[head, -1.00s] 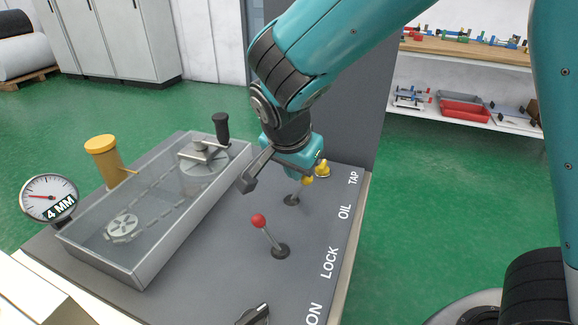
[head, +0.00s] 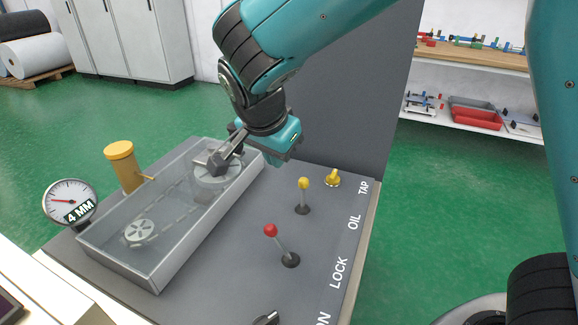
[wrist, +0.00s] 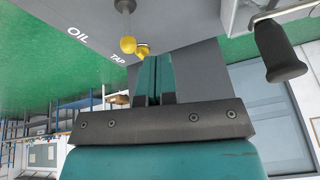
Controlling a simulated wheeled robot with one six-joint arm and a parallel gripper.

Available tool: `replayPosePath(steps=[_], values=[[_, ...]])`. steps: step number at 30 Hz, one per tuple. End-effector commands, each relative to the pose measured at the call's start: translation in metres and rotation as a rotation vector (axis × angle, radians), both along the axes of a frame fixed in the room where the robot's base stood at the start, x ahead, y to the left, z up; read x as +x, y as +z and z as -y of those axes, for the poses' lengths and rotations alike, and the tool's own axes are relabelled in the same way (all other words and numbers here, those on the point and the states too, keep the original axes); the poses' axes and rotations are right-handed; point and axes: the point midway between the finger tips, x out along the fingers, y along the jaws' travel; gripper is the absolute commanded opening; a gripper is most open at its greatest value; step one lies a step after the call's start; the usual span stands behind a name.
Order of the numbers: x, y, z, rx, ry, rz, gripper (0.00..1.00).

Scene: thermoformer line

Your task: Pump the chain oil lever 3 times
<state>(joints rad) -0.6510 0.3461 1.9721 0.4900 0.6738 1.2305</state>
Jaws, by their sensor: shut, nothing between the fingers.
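The chain oil lever is a short grey rod with a yellow knob (head: 303,184), standing nearly upright beside the OIL label on the grey panel. In the wrist view its yellow knob (wrist: 128,45) is just left of the fingertips. My gripper (head: 220,159) is shut and empty. In the wrist view the closed fingers (wrist: 158,62) lie side by side.
A red-knobbed lever (head: 270,230) stands nearer, by LOCK. A yellow tap (head: 333,178) is behind the oil lever. The clear chain box (head: 150,272), yellow oil cup (head: 120,151) and gauge (head: 70,203) are left. The crank handle (wrist: 276,50) is right in the wrist view.

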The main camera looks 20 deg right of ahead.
Motion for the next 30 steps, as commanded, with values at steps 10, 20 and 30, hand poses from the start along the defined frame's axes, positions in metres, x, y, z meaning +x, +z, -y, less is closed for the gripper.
replayPosePath(steps=[10, 20, 30], values=[[-0.009, 0.046, -0.017, 0.000, -0.001, -0.001, 0.00], [-0.010, 0.049, -0.019, -0.001, -0.001, -0.001, 0.00], [-0.010, 0.049, -0.019, -0.001, -0.001, -0.001, 0.00]])
